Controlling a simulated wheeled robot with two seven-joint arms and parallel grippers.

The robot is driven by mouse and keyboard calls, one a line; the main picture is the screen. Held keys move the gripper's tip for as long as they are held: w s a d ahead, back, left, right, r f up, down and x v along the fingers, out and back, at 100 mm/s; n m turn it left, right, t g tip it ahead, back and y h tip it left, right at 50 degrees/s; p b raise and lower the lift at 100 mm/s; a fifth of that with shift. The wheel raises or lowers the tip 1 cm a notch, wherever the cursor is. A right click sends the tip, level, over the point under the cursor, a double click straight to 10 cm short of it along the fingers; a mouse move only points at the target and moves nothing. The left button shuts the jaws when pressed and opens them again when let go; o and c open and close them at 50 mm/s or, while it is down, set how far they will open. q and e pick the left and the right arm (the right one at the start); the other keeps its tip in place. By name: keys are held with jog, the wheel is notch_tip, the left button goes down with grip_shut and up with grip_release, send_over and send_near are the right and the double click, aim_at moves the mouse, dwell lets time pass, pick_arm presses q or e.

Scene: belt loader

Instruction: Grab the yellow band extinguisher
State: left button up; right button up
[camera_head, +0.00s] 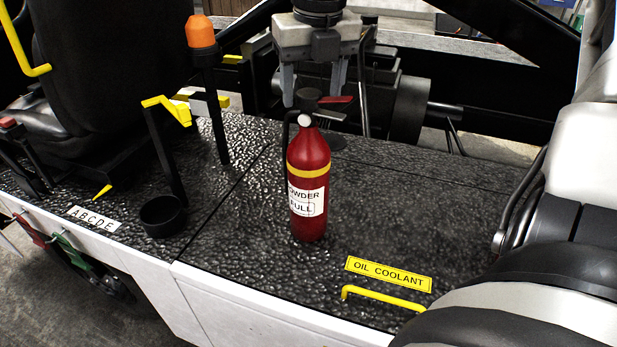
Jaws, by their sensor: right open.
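The red fire extinguisher with a yellow band (308,172) stands upright on the black textured deck. Its white label reads "POWDER FULL". Its black valve head and levers are at the top, with a red lever pointing right. My right gripper (312,92) is at the top middle, pointing down, with its two grey fingers apart. In the picture the fingers lie on either side of the valve head; whether they are around it or behind it I cannot tell. Nothing is seen held. My left gripper is not in view.
A black cup holder (163,216) and an orange beacon on a post (201,32) stand to the left, near a black seat (95,70). A yellow handle (385,298) and "OIL COOLANT" plate (388,273) are at front right. Deck around the extinguisher is mostly clear.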

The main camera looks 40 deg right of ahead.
aim_at(308, 113)
jog(key=shift+w+d+f+p, duration=0.15)
jog(key=shift+f+p, duration=0.1)
jog(key=shift+f, duration=0.65)
jog(key=shift+w+a+f+p, duration=0.1)
jog(key=shift+w+f+p, duration=0.15)
jog(key=shift+f, duration=0.7)
jog(key=shift+w+d+f+p, duration=0.1)
jog(key=shift+f+p, duration=0.15)
jog(key=shift+f, duration=0.65)
grip_shut()
jog(key=shift+w+r, duration=0.1)
jog(key=shift+r, duration=0.05)
